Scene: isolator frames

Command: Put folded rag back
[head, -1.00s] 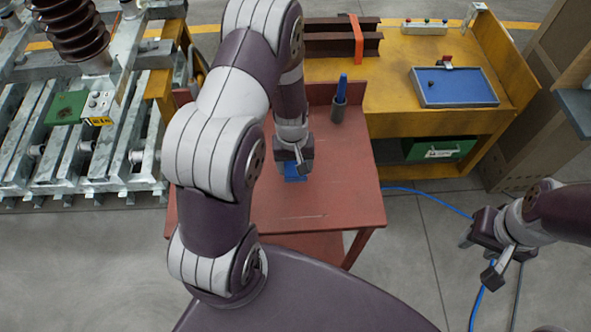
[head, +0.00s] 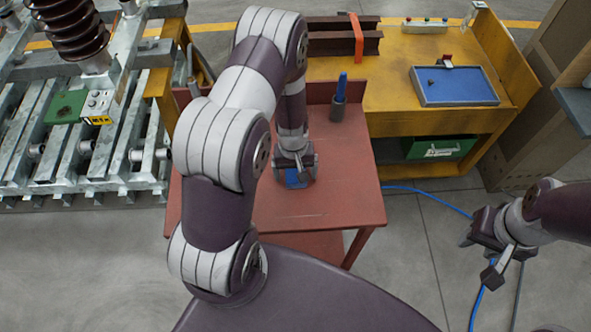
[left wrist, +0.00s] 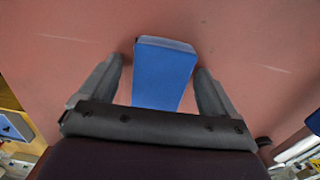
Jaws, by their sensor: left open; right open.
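The folded rag (head: 295,180) is a flat blue rectangle lying on the red table (head: 340,205). My left gripper (head: 295,168) is open above it, pointing down. In the left wrist view the rag (left wrist: 164,75) lies lengthwise between the two fingers (left wrist: 159,68), with a gap on each side. Its near end is partly hidden by the gripper body. I cannot tell the exact height of the fingertips over the table. My right gripper (head: 479,258) is open and empty, over the floor to the right of the table.
A dark holder with a blue-handled tool (head: 338,105) stands at the table's back right. Behind is a yellow workbench (head: 390,90) with a blue-lined tray (head: 412,88) and a green box (head: 440,147). A metal roller frame (head: 85,160) stands left. The table's right front is clear.

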